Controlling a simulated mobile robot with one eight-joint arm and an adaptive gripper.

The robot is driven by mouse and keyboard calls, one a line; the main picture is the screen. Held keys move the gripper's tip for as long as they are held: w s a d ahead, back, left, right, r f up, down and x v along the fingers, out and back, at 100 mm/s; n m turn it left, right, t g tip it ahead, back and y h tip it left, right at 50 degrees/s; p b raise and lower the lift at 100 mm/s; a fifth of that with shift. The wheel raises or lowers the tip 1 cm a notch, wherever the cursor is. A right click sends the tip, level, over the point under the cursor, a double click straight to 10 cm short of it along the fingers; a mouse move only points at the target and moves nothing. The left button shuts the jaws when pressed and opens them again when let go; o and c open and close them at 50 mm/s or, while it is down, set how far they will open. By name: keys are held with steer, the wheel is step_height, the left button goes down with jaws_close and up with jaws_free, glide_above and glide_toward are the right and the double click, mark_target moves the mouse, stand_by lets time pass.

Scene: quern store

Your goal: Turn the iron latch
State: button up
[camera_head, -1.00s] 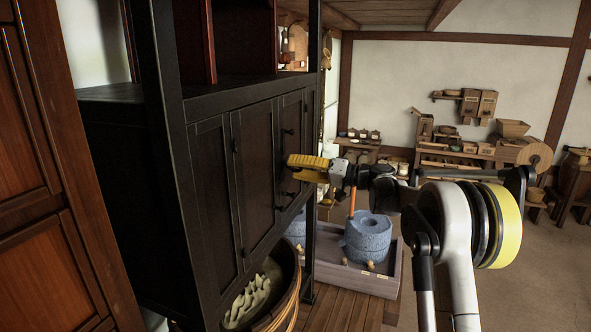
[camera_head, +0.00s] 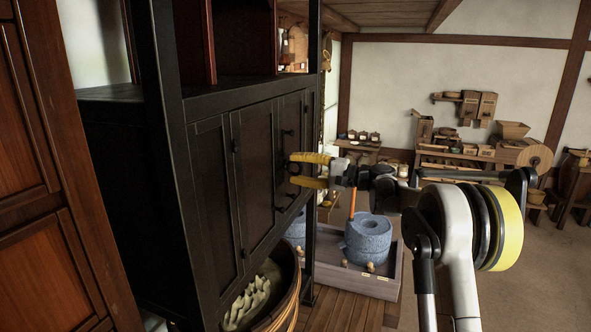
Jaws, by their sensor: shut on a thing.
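The tall black cabinet (camera_head: 213,190) has dark panelled doors facing right. My gripper (camera_head: 294,170) reaches in from the right at the far door, its two yellow fingers one above the other. The fingers are shut on the small dark iron latch (camera_head: 293,168) between their tips. The latch is small and dark against the dark door, and partly hidden by the fingers, so its exact angle is hard to tell.
A wooden tub (camera_head: 277,308) with pale contents stands below the cabinet doors. A blue-grey stone quern (camera_head: 367,240) sits in a wooden tray (camera_head: 372,285) beneath my arm. Shelves and a bench (camera_head: 455,158) are along the far wall.

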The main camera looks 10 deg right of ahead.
stand_by(0.4)
steer(key=o, duration=1.2)
steer(key=shift+c, duration=0.2)
steer(key=v, duration=1.2)
